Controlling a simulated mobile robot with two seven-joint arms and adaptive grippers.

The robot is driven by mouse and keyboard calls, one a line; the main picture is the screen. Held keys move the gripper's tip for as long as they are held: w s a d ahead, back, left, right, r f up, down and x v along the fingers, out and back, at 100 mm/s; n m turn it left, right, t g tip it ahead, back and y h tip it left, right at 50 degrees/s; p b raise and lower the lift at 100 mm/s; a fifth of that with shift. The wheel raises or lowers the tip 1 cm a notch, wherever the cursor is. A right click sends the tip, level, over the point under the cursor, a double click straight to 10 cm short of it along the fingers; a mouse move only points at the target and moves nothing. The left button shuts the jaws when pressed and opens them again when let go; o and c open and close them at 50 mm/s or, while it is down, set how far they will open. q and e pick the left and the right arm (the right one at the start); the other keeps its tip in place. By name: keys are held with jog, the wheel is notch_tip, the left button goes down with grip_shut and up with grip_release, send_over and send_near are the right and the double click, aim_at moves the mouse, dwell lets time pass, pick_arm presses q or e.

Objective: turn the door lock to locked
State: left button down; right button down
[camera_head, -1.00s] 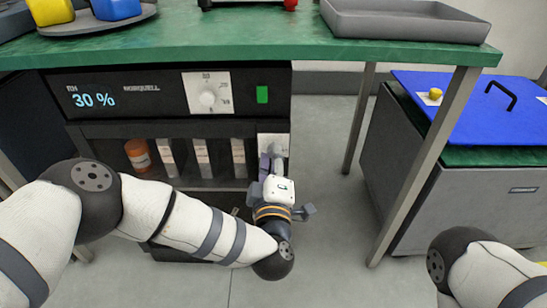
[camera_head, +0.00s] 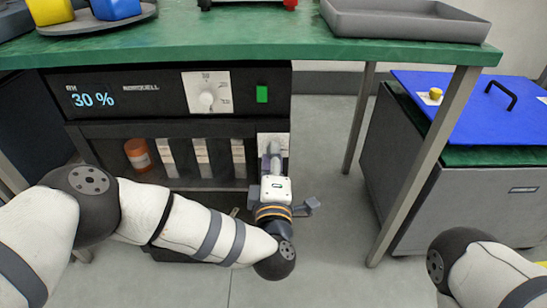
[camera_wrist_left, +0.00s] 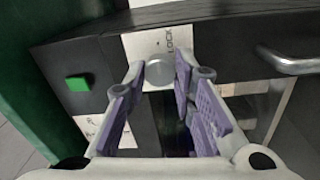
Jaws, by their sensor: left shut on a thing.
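The door lock is a round grey knob (camera_wrist_left: 160,72) on a white plate marked LOCK (camera_wrist_left: 143,45) in the left wrist view. In the head view the plate (camera_head: 265,140) sits at the right end of the black cabinet front, partly hidden by my gripper. My left gripper (camera_head: 272,158) reaches up to this plate. In the left wrist view its purple-padded fingers (camera_wrist_left: 159,73) are on either side of the knob, shut on it. The exact knob angle is hard to read. My right gripper is out of view; only part of that arm shows at lower right.
The cabinet (camera_head: 150,80) has a 30 % display, a dial (camera_head: 206,99) and a green square (camera_head: 262,94). Behind its front stand an orange bottle (camera_head: 138,155) and several white boxes. A silver handle (camera_wrist_left: 295,62) is near the lock. A table leg (camera_head: 420,165) stands right.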

pick_arm(q)
jog(key=c, duration=1.3)
grip_release()
jog(key=shift+c, duration=0.2)
jog(key=s, duration=1.2)
jog(key=shift+f, duration=0.25)
jog(key=shift+r, duration=0.1)
